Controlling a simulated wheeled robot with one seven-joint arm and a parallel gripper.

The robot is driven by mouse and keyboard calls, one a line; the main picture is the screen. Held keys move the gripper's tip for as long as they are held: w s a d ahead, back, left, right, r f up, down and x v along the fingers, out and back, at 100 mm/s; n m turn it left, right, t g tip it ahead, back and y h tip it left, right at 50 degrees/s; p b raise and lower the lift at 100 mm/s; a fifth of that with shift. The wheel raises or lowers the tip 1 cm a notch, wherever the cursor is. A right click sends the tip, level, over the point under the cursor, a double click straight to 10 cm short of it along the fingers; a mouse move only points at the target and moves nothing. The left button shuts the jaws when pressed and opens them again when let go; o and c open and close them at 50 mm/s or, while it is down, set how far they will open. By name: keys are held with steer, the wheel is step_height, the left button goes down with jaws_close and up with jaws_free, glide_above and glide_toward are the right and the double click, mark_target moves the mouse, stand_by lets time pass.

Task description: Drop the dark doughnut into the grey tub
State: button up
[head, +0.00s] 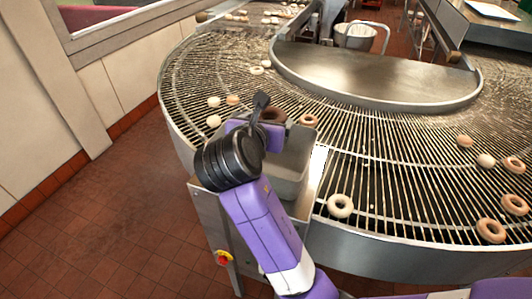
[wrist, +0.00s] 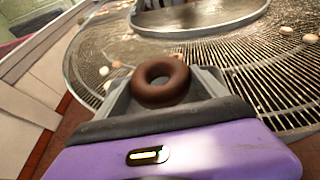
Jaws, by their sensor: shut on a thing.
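The dark doughnut (wrist: 160,82) is brown and ring-shaped. In the wrist view it sits just beyond the black edge of my gripper, its hole facing up toward the camera. In the head view part of the doughnut (head: 274,115) shows behind my gripper (head: 262,112), which is shut on it. The grey tub (head: 288,182) stands at the belt's near edge, just below and right of my gripper, partly hidden by my arm. Grey walls flank the doughnut in the wrist view; I cannot tell how far above the tub it is.
A curved wire conveyor (head: 385,190) wraps around the tub's far side and carries several pale and tan doughnuts. A white-glazed doughnut (head: 340,206) lies right of the tub. A steel table (head: 380,80) fills the bend. Tiled floor is clear at left.

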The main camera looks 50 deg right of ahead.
step_height(320, 180, down, 5)
steer(key=b, duration=0.3)
steer(key=shift+f, duration=0.1)
steer(key=o, duration=1.3)
steer(key=v, duration=0.8)
steer(key=shift+b, duration=0.35)
steer(key=shift+f, duration=0.1)
